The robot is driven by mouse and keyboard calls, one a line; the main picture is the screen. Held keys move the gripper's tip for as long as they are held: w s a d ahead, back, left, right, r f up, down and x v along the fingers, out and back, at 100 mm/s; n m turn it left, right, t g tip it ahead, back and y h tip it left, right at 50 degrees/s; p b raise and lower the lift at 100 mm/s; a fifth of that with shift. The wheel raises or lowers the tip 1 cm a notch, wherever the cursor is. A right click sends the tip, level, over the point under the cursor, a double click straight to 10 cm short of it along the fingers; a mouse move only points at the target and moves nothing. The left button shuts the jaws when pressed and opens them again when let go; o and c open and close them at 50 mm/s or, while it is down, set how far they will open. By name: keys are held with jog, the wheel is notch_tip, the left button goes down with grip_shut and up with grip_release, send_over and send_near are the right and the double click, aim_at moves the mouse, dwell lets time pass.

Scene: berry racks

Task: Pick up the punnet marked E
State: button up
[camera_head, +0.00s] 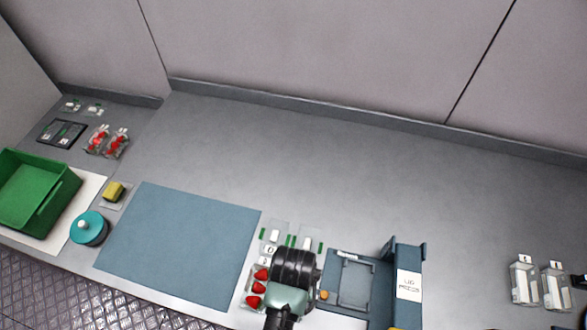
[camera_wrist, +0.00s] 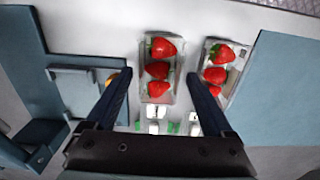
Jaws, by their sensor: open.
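My gripper (camera_head: 294,272) points down over the berry punnets between the blue mat and the blue press. In the wrist view my gripper (camera_wrist: 158,80) is open. A clear punnet with red strawberries (camera_wrist: 157,68) lies between its fingers, with a gap on each side; I cannot tell how far the fingers reach down. In the head view my arm hides this punnet. A second strawberry punnet (camera_wrist: 215,70) stands beside it, outside the fingers, and shows in the head view (camera_head: 257,288) left of my gripper. I cannot read a letter E on any punnet.
The blue press (camera_head: 407,260) stands close on the right, the flat blue mat (camera_head: 180,240) on the left. Small clear trays (camera_head: 274,236) lie behind my gripper. A green crate (camera_head: 35,195), turquoise round object (camera_head: 88,228) and yellow block (camera_head: 114,191) are far left. The back counter is clear.

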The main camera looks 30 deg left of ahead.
jog(key=shift+w+f, duration=0.15)
jog(key=shift+f, duration=1.4)
